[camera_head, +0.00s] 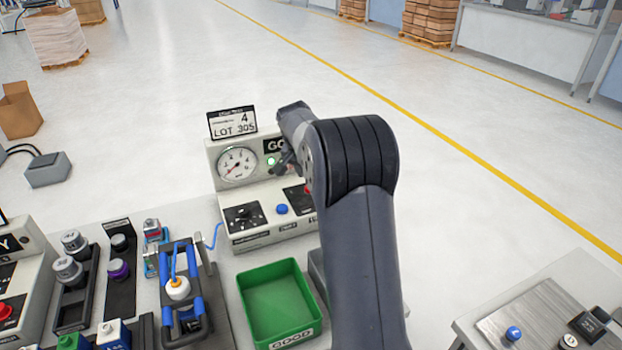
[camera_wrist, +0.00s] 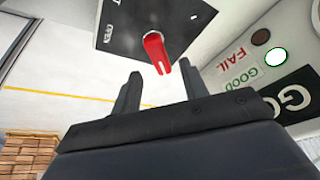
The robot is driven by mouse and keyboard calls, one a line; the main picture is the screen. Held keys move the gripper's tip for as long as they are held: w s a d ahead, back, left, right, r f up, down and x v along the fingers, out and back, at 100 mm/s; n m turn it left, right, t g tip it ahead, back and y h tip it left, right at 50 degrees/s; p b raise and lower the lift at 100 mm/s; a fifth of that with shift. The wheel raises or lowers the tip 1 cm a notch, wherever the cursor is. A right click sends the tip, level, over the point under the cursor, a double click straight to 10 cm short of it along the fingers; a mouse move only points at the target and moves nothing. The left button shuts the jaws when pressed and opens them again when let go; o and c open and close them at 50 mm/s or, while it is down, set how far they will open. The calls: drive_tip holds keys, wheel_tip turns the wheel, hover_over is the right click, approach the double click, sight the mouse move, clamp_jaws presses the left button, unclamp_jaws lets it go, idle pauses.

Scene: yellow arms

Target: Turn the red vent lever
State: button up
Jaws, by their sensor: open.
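The red vent lever (camera_wrist: 157,48) sticks out from a dark panel (camera_wrist: 125,28) marked OPEN in the wrist view. In the head view only a small bit of red (camera_head: 308,189) shows on the test station's right panel, beside my arm, which hides the rest. My gripper (camera_wrist: 160,69) is open and empty. Its two dark fingers stand on either side of the lever's tip in the picture, with a gap to each. I cannot tell whether the tip is between them in depth.
The station has a round gauge (camera_head: 238,164), a lit green lamp (camera_head: 270,161), a black knob (camera_head: 244,215) and a blue button (camera_head: 282,209). A green GOOD bin (camera_head: 275,305) stands in front. A blue-handled fixture (camera_head: 183,290) is left of it.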

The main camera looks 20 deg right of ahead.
drive_tip(key=v, duration=0.7)
drive_tip(key=shift+r, duration=0.4)
drive_tip(key=shift+a, duration=0.1)
drive_tip(key=x, duration=1.1)
drive_tip(key=shift+s, duration=0.15)
drive_tip(key=shift+a, duration=0.1)
drive_tip(key=shift+n, duration=0.3)
